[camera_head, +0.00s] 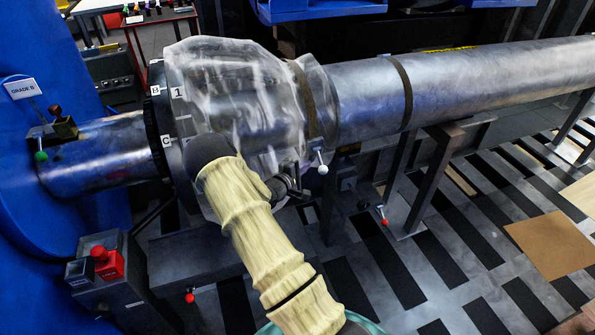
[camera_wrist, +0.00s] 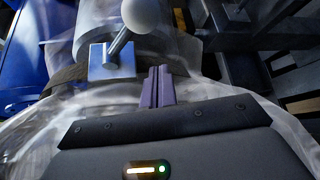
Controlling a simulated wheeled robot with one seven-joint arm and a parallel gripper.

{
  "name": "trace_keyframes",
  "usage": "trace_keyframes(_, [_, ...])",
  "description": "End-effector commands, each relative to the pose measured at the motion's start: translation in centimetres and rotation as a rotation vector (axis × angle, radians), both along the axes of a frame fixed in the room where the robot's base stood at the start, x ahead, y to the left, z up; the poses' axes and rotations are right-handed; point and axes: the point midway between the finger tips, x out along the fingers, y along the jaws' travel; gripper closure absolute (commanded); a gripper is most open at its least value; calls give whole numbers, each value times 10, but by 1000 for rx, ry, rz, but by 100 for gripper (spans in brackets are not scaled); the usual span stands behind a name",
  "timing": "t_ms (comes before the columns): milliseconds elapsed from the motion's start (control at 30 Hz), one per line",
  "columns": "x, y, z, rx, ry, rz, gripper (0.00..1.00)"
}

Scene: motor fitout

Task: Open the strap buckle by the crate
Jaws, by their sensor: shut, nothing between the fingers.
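A strap buckle shows in the wrist view as a blue-grey plate (camera_wrist: 112,62) with a lever ending in a white ball knob (camera_wrist: 146,17). It sits on a dark strap (camera_wrist: 66,80) around the metal cylinder. In the head view the white knob (camera_head: 322,169) hangs below the strap (camera_head: 306,100) at the edge of the clear plastic wrap. My gripper (camera_wrist: 158,84) is shut and empty, its fingertips just short of the buckle plate and right of it. In the head view my sleeved arm reaches up to this area. Blue crates (camera_head: 320,10) stand at the top; their link to this buckle is unclear.
A second strap (camera_head: 405,92) circles the bare cylinder (camera_head: 480,80) to the right. A red-knobbed lever (camera_head: 384,221) hangs below the cylinder, and another red knob (camera_head: 189,297) is lower left. A red button box (camera_head: 106,262) and a blue housing (camera_head: 50,215) stand left.

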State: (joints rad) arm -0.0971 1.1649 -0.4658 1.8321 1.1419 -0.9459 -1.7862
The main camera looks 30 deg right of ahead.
Motion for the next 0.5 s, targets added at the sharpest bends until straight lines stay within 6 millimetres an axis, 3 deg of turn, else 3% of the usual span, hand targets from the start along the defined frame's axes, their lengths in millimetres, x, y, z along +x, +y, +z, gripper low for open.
trace_keyframes(67, [3,-10,-1,0,0,-1,100])
trace_keyframes(300, [-24,-9,8,1,3,-1,100])
trace_keyframes(500, [-36,-9,10,1,1,0,100])
